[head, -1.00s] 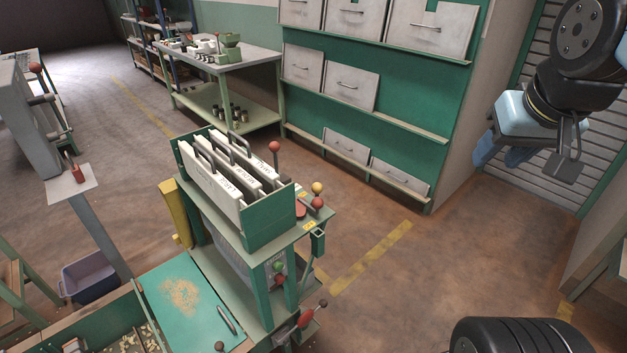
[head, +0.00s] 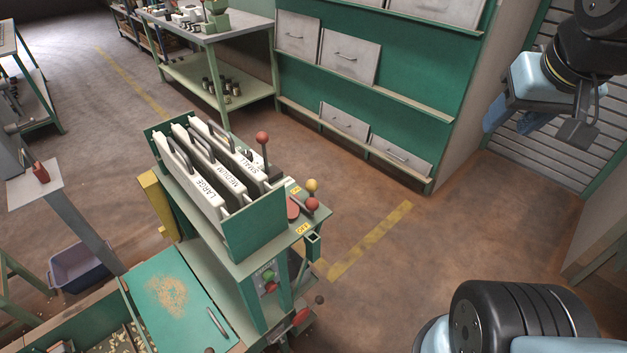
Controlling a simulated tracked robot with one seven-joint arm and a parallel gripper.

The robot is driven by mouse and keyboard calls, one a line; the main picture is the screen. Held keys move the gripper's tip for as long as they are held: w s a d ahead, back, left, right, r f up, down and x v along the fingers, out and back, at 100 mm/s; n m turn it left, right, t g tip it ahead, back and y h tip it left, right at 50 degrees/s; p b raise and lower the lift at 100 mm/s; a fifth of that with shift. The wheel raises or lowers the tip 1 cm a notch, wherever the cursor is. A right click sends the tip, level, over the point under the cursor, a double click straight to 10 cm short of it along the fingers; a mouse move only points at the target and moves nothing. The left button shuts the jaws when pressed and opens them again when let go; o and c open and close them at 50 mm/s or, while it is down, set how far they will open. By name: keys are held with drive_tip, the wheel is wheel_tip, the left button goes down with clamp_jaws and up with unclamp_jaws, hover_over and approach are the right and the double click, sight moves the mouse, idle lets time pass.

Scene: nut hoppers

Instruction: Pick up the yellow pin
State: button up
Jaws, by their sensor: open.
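The yellow pin shows as a small yellow ball knob (head: 312,185) at the right end of the green machine, just above a red ball knob (head: 312,204). The lower part of the pin is hard to make out. My gripper (head: 512,122) is at the upper right, light blue, open and empty. In the picture it is far to the right of the yellow knob and higher, apart from the machine.
The green machine (head: 252,235) holds white plates (head: 205,180) marked LARGE, MEDIUM and SMALL. A taller red-knobbed lever (head: 262,138) stands beside them. A drawer rack (head: 380,80) and green table (head: 215,35) stand behind. Floor right of the machine is clear.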

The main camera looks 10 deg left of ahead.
drive_tip(key=shift+o, duration=1.3)
drive_tip(key=shift+w+a+n, duration=0.25)
drive_tip(key=shift+w+n, duration=0.15)
drive_tip(key=shift+n, duration=0.2)
drive_tip(key=m+g+h, duration=0.2)
drive_tip(key=m+g, duration=0.3)
drive_tip(key=m, duration=2.9)
hover_over(312, 185)
drive_tip(key=a, duration=0.3)
wheel_tip(312, 185, down, 14)
drive_tip(key=d+f, duration=0.1)
drive_tip(key=f, duration=0.3)
drive_tip(key=w+f, duration=0.1)
drive_tip(key=f, duration=0.4)
drive_tip(key=d+f, duration=0.1)
drive_tip(key=f, duration=0.3)
drive_tip(key=shift+w+d+f, duration=0.15)
drive_tip(key=shift+d, duration=0.2)
drive_tip(key=shift+c, duration=0.2)
drive_tip(key=c, duration=1.1)
